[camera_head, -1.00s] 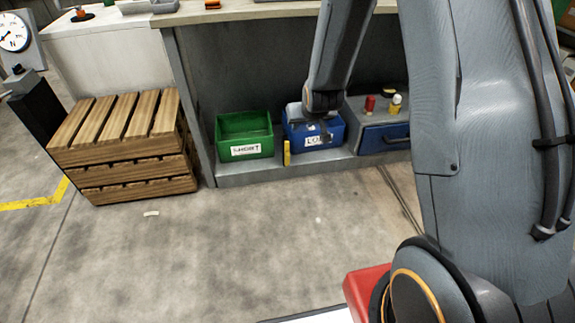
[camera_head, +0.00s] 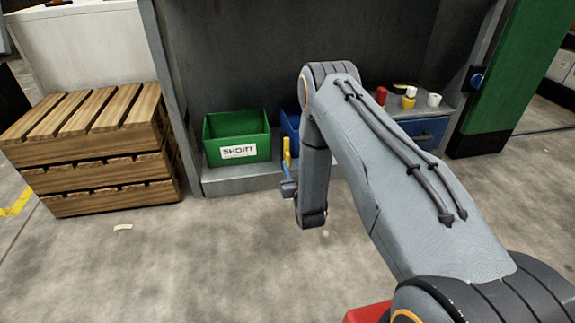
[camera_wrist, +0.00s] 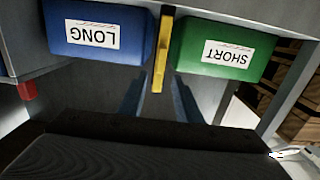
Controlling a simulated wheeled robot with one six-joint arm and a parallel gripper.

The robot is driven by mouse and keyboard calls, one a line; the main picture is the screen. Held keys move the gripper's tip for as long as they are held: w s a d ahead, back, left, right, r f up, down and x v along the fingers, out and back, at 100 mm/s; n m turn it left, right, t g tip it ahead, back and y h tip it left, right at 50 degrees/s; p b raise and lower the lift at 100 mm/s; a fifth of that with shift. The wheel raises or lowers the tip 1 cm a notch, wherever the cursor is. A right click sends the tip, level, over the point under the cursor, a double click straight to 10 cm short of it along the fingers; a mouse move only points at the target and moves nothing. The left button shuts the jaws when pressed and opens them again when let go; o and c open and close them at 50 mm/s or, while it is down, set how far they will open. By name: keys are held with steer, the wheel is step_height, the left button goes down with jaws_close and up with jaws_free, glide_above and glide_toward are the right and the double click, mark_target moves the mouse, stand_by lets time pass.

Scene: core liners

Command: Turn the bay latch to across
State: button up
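The bay latch looks to be a yellow bar (camera_head: 287,152) standing upright on the bay's front, between the green and blue bins. In the wrist view, which shows the bin labels upside down, the yellow bar (camera_wrist: 161,62) runs lengthwise between the bins. My gripper (camera_wrist: 157,86) shows two blue fingers spread apart, with the bar's near end between them in the picture. I cannot tell if the fingers reach around the bar or stop short. Neither finger visibly touches it.
The green SHORT bin (camera_head: 237,140) and blue LONG bin (camera_wrist: 97,30) flank the bar closely. A wooden crate stack (camera_head: 95,150) stands left. Red, yellow and white small items (camera_head: 408,98) sit on a blue drawer unit (camera_head: 425,130) at right.

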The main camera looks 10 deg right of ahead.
mark_target(288, 158)
steer(key=w+b, duration=0.1)
steer(key=w, duration=0.1)
steer(key=w+b, duration=0.1)
steer(key=w, duration=0.2)
steer(key=w+f+b, duration=0.1)
steer(key=w+b, duration=0.1)
steer(key=shift+w, duration=0.35)
steer(key=shift+c, duration=0.4)
jaws_close()
